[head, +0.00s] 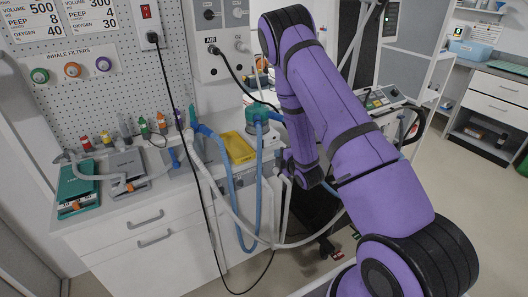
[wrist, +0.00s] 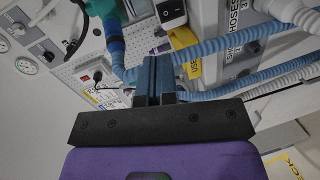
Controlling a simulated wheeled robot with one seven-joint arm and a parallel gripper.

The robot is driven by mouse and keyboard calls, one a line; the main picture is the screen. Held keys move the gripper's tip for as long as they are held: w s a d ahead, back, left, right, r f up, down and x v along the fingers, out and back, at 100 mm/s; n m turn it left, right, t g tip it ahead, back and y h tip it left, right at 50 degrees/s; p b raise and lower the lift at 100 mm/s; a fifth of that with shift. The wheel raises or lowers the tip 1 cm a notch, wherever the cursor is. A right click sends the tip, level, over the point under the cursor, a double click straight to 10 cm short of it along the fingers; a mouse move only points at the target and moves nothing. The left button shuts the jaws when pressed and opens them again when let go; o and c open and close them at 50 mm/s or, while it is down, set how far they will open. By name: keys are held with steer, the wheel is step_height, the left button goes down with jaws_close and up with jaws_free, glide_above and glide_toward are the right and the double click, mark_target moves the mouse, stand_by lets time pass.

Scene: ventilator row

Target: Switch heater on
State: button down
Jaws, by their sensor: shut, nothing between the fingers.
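In the wrist view a pale grey housing (wrist: 207,15) has a black rocker switch (wrist: 172,13) on its face, at the top of the picture. It appears to be the heater; I cannot read the switch's position. My gripper (wrist: 161,68) is shut and empty, its dark fingers pointing toward the switch with a visible gap in the picture. In the head view a teal-topped chamber (head: 256,113) with blue hoses stands at the counter's right end. The heater's switch is not visible there, and my purple arm hides the fingers.
Blue corrugated hoses (wrist: 230,45) cross close to the fingers on the right. Another hose (wrist: 115,50) hangs on the left. A black cable (head: 172,95) hangs from a wall socket with a red switch (head: 146,12).

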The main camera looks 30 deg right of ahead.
mark_target(261, 148)
step_height(261, 148, down, 4)
steer(key=s+n, duration=0.2)
steer(key=shift+t+y, duration=0.4)
steer(key=w, duration=0.4)
steer(key=w+f, duration=0.1)
steer(key=w, duration=0.8)
steer(key=shift+w+a+f, duration=0.3)
steer(key=shift+w+a, duration=0.05)
steer(key=shift+w+a+f, duration=0.1)
steer(key=shift+w, duration=0.3)
